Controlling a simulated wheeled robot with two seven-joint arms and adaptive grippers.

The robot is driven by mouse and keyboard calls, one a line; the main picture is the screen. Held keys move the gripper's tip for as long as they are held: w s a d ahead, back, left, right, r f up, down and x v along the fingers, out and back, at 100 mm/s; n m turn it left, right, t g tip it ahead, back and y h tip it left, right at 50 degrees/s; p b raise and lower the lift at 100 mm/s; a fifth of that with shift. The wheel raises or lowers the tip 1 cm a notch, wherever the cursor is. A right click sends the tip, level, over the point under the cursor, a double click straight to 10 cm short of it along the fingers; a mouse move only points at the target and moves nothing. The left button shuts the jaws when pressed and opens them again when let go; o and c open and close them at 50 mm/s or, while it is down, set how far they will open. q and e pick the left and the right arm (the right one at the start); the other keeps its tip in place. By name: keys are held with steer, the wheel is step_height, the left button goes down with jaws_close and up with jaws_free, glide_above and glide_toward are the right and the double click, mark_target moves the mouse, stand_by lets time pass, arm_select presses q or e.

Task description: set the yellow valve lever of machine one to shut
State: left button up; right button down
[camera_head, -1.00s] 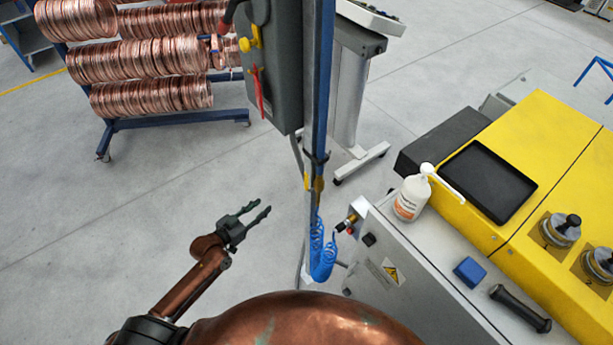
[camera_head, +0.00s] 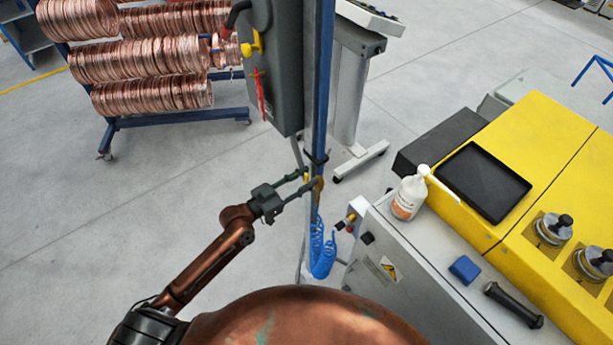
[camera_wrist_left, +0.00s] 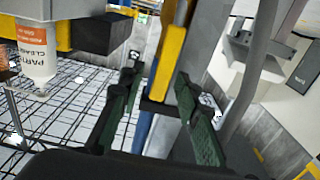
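The yellow valve lever (camera_head: 306,177) is on the blue and grey post above the coiled blue hose. In the head view my left gripper's fingers largely cover it. In the left wrist view the lever (camera_wrist_left: 168,62) appears as a long yellow bar between the fingers, with a clear gap to the left finger. My left gripper (camera_head: 311,179) is open, with its fingertips at the post; its green-padded fingers also show in the left wrist view (camera_wrist_left: 160,105). I cannot tell whether either finger touches the lever. My right gripper is not in view.
The post (camera_head: 322,90) carries a grey cabinet (camera_head: 280,85) with a yellow knob and red tag. The coiled blue hose (camera_head: 322,252) hangs below the lever. The yellow-topped machine (camera_head: 545,135) with a white bottle (camera_head: 408,200) stands at right. Open floor lies left.

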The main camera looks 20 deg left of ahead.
arm_select(q)
steer(key=shift+w+d, duration=0.1)
steer(key=shift+w, duration=0.1)
steer(key=shift+f, duration=0.1)
jaws_close()
stand_by(0.5)
